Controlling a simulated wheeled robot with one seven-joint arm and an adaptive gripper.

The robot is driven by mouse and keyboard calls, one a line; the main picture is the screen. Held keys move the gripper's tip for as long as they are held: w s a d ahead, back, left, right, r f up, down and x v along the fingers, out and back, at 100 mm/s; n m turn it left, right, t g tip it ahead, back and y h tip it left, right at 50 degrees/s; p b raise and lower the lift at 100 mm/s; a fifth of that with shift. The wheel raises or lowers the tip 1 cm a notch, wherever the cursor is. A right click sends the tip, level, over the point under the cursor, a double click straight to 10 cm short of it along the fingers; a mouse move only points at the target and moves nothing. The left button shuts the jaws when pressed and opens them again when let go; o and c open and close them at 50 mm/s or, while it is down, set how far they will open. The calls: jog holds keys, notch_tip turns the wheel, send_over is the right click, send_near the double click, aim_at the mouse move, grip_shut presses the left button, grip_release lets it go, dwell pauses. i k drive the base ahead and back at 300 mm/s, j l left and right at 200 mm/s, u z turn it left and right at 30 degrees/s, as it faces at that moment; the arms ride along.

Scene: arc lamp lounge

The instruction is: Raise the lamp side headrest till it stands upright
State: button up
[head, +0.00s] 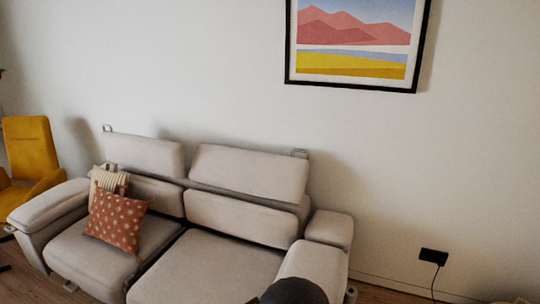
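A light grey two-seat sofa (222,265) stands against the wall. It has a left headrest (143,156) and a right headrest (250,172), each above its own back cushion. Both look raised and leaning back somewhat; I cannot tell their exact angle. A small metal loop (107,128) shows at the outer end of the left one, another (300,153) at the outer end of the right one. No lamp is in view, so I cannot tell which headrest is on its side. My gripper is not in view; a dark rounded shape at the bottom edge looks like part of my arm.
A red dotted cushion (117,223) and a striped cushion (105,178) lie on the left seat. A yellow armchair (30,150) stands at the left. A black wall plug (433,256) with a cord is at the right. A framed picture (355,62) hangs above. The right seat is mostly clear.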

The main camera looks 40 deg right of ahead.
aim_at(268, 174)
jog(key=l, duration=0.45)
jog(key=k+l+u, duration=0.1)
jog(key=l, duration=0.35)
jog(key=k+l+u, duration=0.1)
jog(key=l, duration=0.3)
jog(key=k+l, duration=0.1)
jog(key=l, duration=0.35)
jog(key=i+l, duration=0.15)
jog(key=l, duration=0.45)
jog(key=i+l+u, duration=0.1)
jog(key=l, duration=0.5)
jog(key=i+l, duration=0.15)
jog(key=l, duration=0.45)
jog(key=i+l+u, duration=0.1)
jog(key=l, duration=0.5)
jog(key=i+l, duration=0.15)
jog(key=l, duration=0.45)
jog(key=i+l+u, duration=0.1)
jog(key=l, duration=0.5)
